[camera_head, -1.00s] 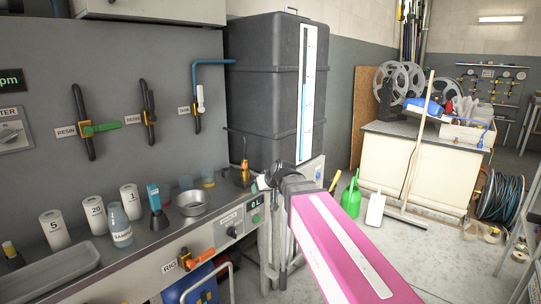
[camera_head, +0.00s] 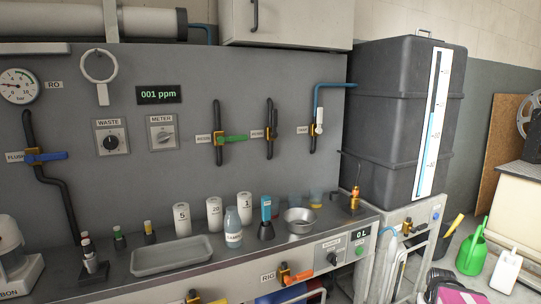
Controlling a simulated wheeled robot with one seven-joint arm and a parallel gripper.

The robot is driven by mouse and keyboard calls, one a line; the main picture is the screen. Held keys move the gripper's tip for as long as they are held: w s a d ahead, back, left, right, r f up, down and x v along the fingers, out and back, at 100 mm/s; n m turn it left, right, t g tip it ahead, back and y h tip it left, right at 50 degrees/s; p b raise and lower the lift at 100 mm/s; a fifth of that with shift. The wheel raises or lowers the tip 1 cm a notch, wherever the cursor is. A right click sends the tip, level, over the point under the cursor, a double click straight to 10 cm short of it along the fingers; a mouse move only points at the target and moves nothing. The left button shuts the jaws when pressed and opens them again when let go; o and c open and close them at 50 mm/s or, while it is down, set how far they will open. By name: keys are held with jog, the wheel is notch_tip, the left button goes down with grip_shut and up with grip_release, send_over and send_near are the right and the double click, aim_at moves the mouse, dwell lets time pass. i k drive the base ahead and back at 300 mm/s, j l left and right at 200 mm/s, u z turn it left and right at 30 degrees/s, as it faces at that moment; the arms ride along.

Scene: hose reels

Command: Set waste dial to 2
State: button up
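The waste dial (camera_head: 111,142) is a round black knob on a light square plate on the grey wall panel, left of centre, under a "WASTE" label. Its pointer and markings are too small to read. A dark and pink part of my arm shows at the bottom edge, right of centre, far to the right of and below the dial. My gripper's fingers cannot be made out there. Nothing touches the dial.
The meter dial (camera_head: 163,134) sits right of the waste dial, below a "001 ppm" display (camera_head: 159,95). A blue-handled flush valve (camera_head: 45,157) is to the left. A tray (camera_head: 172,256), bottles and cups stand on the counter below. The wall before the dial is clear.

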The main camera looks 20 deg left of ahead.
aim_at(110, 143)
jog(key=j+u, duration=0.1)
jog(key=u, duration=0.3)
jog(key=i+u, duration=0.15)
jog(key=u, duration=0.3)
jog(key=i+j+u, duration=0.1)
jog(key=u, duration=1.7)
jog(key=j+z, duration=0.4)
jog(key=j, duration=1.15)
jog(key=i+l, duration=0.35)
jog(key=l, duration=0.1)
